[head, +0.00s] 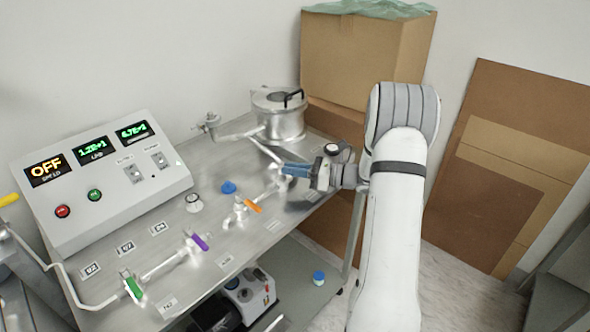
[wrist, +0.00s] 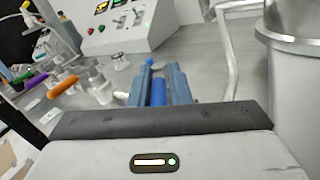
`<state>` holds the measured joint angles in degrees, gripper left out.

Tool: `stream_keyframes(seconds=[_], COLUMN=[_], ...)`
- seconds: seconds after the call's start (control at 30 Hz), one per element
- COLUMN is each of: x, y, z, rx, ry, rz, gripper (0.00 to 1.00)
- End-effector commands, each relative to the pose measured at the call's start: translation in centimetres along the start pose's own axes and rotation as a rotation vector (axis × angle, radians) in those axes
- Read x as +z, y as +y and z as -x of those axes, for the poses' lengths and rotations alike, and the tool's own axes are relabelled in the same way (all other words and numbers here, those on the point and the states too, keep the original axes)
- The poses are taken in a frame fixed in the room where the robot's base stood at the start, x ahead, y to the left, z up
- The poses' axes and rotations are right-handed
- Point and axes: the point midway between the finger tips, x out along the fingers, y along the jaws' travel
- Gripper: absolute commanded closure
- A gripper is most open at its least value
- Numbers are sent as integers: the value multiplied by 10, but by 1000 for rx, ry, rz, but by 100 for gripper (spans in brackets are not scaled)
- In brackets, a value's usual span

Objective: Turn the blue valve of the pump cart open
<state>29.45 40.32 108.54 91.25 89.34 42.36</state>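The pump cart (head: 205,262) carries a pipe line with coloured valve handles. My gripper (head: 292,171) is low over the far right part of the cart top, at the pipe by the metal vessel. In the wrist view, the blue valve handle (wrist: 158,92) lies between the two blue-grey fingers of my gripper (wrist: 160,78). The fingers stand on either side of it with a narrow gap showing between their tips. Firm contact with the handle is not clear. In the head view, the fingers largely hide the handle.
An orange valve handle (head: 252,206), a purple one (head: 200,241) and a green one (head: 133,288) sit along the pipe. A blue knob (head: 228,187) is close by. The metal vessel (head: 279,118) stands just behind my gripper. A control box (head: 110,190) reads OFF. Cardboard boxes (head: 360,60) stand behind.

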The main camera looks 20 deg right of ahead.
Motion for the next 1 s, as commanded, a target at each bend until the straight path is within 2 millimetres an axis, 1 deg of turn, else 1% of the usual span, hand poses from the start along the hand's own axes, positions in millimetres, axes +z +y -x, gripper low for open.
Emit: stream_keyframes(seconds=[0.03, 0.2, 0.23, 0.5, 0.57, 0.8, 0.9, 1.0], x=[1, 0, 0, -1, -1, -1, -1, -1], y=[1, 1, 1, 0, 0, -1, 0, 0], z=[-2, -2, -2, 2, 7, 48, 62, 71], rx=[4, 3, 3, 1, 0, -1, 0, 2], ry=[0, 1, 1, 1, 1, 1, 1, 2], rz=[3, 1, 1, 0, 1, 1, 1, 0], gripper=[80, 66, 65, 65, 65, 65, 65, 65])
